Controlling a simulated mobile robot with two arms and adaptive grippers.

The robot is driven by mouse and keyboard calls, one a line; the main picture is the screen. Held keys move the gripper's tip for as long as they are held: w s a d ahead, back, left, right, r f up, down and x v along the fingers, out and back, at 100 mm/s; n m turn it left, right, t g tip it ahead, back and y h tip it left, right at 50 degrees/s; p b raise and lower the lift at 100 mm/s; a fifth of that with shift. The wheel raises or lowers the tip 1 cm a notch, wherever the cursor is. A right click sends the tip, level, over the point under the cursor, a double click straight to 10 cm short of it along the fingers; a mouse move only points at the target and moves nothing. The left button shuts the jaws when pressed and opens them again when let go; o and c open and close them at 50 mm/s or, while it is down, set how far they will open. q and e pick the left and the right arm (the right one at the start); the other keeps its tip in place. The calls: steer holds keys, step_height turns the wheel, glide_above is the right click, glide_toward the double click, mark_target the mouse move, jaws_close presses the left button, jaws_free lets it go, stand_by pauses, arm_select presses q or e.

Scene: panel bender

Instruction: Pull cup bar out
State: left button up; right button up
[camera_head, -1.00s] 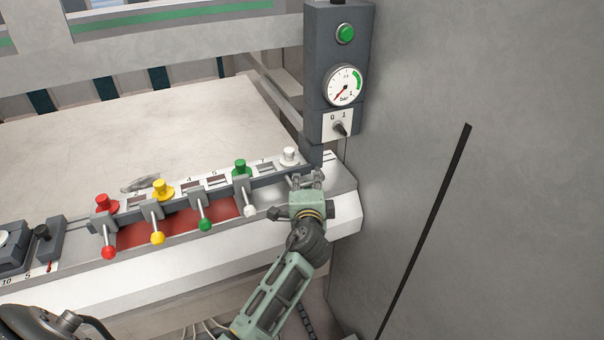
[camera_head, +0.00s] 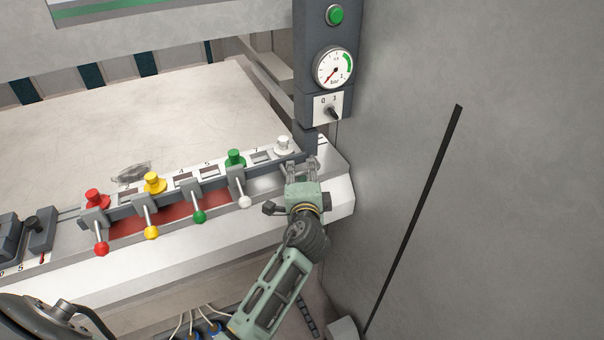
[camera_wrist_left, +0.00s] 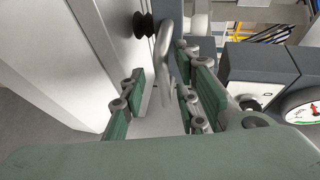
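The cup bar (camera_head: 215,183) is a long dark grey bar along the front of the machine bed. It carries red, yellow, green and white knobs and levers with matching ball ends. My left gripper (camera_head: 302,166) is at the bar's right end, beside the white knob (camera_head: 283,146). In the left wrist view its fingers (camera_wrist_left: 160,92) are apart, with a curved grey metal handle (camera_wrist_left: 168,62) between them. I see no clear contact of the fingers with the handle. The palm hides part of the lower wrist view. My right gripper is not in view.
A dark post with a green button (camera_head: 335,15), a pressure gauge (camera_head: 333,68) and a 0-1 switch (camera_head: 332,111) stands just behind the gripper. A large grey wall (camera_head: 500,200) closes the right side. The pale bed (camera_head: 130,115) is mostly clear.

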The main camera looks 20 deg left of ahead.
arm_select(q)
steer(key=shift+w, duration=0.1)
steer(key=v, duration=1.2)
steer(key=shift+r, duration=0.15)
